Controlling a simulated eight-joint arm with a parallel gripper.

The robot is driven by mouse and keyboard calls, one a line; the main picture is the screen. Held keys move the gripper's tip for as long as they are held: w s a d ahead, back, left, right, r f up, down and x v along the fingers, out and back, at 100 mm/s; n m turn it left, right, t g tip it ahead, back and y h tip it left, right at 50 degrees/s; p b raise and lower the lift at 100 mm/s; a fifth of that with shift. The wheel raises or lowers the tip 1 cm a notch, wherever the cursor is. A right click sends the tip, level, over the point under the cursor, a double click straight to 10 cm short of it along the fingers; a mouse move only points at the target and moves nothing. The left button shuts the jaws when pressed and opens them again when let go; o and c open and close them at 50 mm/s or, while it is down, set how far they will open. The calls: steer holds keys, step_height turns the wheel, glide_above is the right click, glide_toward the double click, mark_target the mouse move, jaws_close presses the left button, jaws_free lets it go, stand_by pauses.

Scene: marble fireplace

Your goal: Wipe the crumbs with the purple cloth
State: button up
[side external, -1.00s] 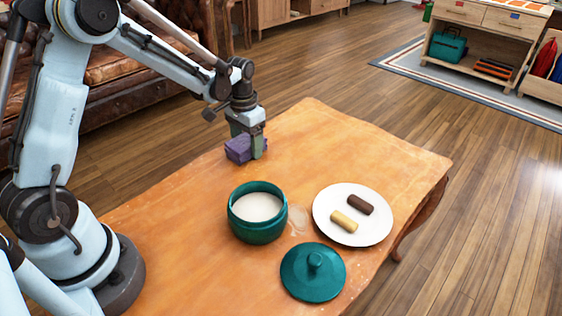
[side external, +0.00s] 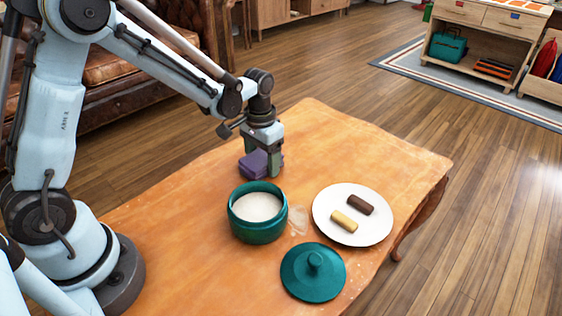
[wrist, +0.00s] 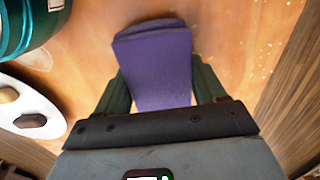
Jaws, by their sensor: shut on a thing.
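The folded purple cloth (side external: 254,164) is in my gripper (side external: 265,165), which is shut on it. In the wrist view the cloth (wrist: 160,68) sticks out between the two green fingers (wrist: 160,92). It is low over the orange table, behind the teal jar; I cannot tell whether it touches the top. Pale specks, which look like crumbs (wrist: 262,45), lie on the table right of the cloth in the wrist view. A pale smear (side external: 298,219) lies between the jar and the plate in the side view.
The open teal jar (side external: 258,232) holds something white. Its teal lid (side external: 313,275) lies in front. A white plate (side external: 327,222) on the right carries a dark piece (side external: 360,204) and a tan piece (side external: 344,221). The table's (side external: 345,140) back right is clear.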

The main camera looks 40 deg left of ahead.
mark_target(239, 158)
steer(key=shift+s, duration=0.5)
steer(key=shift+s+a, duration=0.15)
steer(key=shift+a, duration=0.1)
steer(key=shift+a+f, duration=0.1)
steer(key=shift+a, duration=3.4)
steer(key=shift+d, duration=3.85)
steer(key=shift+a+r, duration=0.1)
steer(key=shift+r, duration=4.05)
